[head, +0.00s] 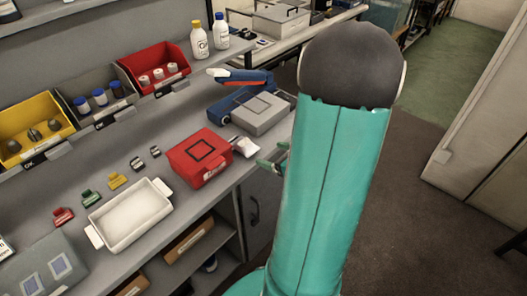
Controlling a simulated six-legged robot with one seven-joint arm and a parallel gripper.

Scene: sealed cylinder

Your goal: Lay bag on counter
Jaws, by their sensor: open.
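A small white bag-like packet (247,147) shows on the grey counter (150,214), just right of a red case (201,157) and near the counter's front edge. It appears to lie on the counter top, but it is too small to be sure of its contact all round. My gripper (270,160) is just right of and below the packet in the picture, with its teal fingers apart and empty. A gap shows between the fingers and the packet. My large teal arm hides the rest of the gripper and the counter's right end.
A white tray (107,232) sits left of the red case, with several small coloured clips behind it. A blue and grey device (262,114) stands behind the packet. Yellow, grey and red bins (157,54) line the shelf. Open shelves lie below; floor is clear at right.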

